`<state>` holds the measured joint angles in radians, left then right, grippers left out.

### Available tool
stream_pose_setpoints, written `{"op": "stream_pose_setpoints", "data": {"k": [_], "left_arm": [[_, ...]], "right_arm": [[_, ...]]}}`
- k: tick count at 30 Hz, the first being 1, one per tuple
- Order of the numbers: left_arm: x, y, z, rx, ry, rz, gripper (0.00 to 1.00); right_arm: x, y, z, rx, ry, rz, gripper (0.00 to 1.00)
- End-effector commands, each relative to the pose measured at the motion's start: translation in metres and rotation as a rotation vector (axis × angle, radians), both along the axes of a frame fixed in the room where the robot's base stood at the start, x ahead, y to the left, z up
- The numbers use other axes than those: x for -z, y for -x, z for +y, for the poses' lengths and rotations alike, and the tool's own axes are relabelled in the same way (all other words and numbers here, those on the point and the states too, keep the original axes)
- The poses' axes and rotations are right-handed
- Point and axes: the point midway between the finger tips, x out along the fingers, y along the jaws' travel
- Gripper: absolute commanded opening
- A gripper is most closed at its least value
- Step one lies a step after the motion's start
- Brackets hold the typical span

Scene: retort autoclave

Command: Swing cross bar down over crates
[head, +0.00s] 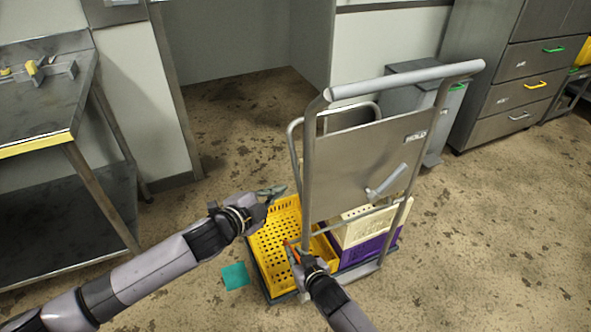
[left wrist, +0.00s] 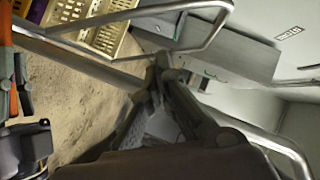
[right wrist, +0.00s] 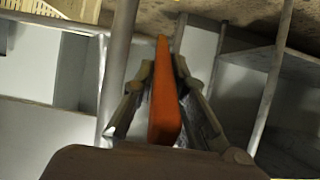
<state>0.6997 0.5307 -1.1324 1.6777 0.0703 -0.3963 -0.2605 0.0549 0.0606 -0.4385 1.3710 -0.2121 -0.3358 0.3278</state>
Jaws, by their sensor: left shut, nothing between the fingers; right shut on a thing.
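A cart with a tall grey tube frame (head: 308,165) carries a yellow perforated crate (head: 268,245), a cream crate (head: 362,228) and a purple crate (head: 378,248). A grey tube hoop (head: 293,150) stands upright behind the frame; I cannot tell for sure whether it is the cross bar. My left gripper (head: 275,191) is shut and empty at the yellow crate's far edge; its fingers also show in the left wrist view (left wrist: 157,75). My right gripper (head: 292,254) is shut on an orange piece (right wrist: 165,95), low beside the frame's near post. What the piece joins is hidden.
A steel table (head: 40,100) stands at the left, and a grey bin (head: 425,85) and drawer cabinets (head: 515,75) stand behind the cart. A teal patch (head: 236,275) lies on the floor. The floor at the right is clear.

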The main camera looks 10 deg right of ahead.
Motion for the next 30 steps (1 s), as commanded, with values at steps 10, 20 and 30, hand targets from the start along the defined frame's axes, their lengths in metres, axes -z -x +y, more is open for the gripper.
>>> {"op": "stream_pose_setpoints", "data": {"k": [10, 20, 30], "left_arm": [[-0.011, -0.014, -0.011, 0.052, -0.04, -0.059, 0.0], [0.004, -0.055, -0.047, 0.051, -0.04, -0.059, 0.0], [0.021, -0.092, -0.064, 0.049, -0.042, -0.059, 0.0]], "right_arm": [[0.0, 0.0, 0.0, -0.002, 0.002, -0.001, 0.0], [0.0, 0.0, 0.0, -0.002, 0.001, 0.0, 0.0], [0.001, 0.001, 0.0, -0.001, 0.002, 0.0, 0.0]]}}
